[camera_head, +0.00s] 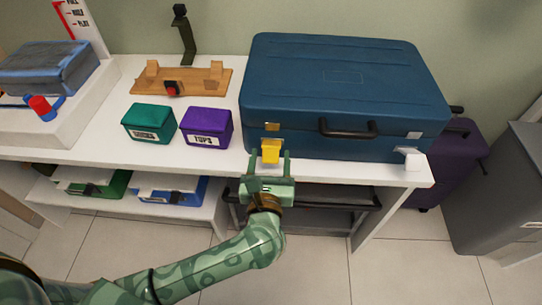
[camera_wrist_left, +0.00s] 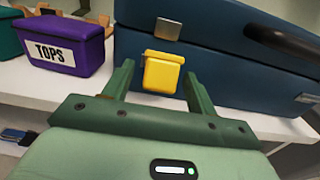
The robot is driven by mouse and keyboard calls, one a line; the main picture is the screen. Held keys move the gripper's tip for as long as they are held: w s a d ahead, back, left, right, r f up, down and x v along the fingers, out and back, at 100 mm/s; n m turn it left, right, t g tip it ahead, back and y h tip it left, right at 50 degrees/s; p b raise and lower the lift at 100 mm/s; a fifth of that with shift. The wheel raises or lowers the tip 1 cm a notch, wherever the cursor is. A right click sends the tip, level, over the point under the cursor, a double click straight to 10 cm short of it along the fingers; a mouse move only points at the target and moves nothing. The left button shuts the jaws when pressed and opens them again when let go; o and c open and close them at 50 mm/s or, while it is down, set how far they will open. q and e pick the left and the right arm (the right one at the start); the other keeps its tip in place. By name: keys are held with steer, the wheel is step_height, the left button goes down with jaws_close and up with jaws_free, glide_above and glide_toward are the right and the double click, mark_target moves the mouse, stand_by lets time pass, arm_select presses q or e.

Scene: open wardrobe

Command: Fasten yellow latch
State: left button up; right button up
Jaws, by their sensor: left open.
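A large blue suitcase (camera_head: 340,90) lies closed on the white shelf. The yellow latch (camera_head: 271,150) hangs at the left part of its front face, below a small brass catch plate (camera_head: 272,127). It shows in the left wrist view as a yellow block (camera_wrist_left: 163,72), under the plate (camera_wrist_left: 168,29). My left gripper (camera_head: 270,160) is open in front of the suitcase. Its two fingers stand on either side of the yellow latch, and gaps show between them and it. A white latch (camera_head: 408,157) hangs at the right of the front face. My right gripper is not in view.
A green box (camera_head: 148,122) and a purple box (camera_head: 206,127) labelled TOPS stand left of the suitcase. A wooden stand (camera_head: 180,82) is behind them. The suitcase's black handle (camera_head: 347,130) juts out right of the latch. The shelf's front edge lies beneath my gripper.

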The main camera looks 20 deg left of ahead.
arm_select(q)
steer(key=shift+w+a, duration=0.1)
steer(key=shift+w, duration=0.35)
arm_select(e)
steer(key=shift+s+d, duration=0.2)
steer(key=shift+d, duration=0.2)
arm_select(q)
steer(key=shift+c, duration=0.4)
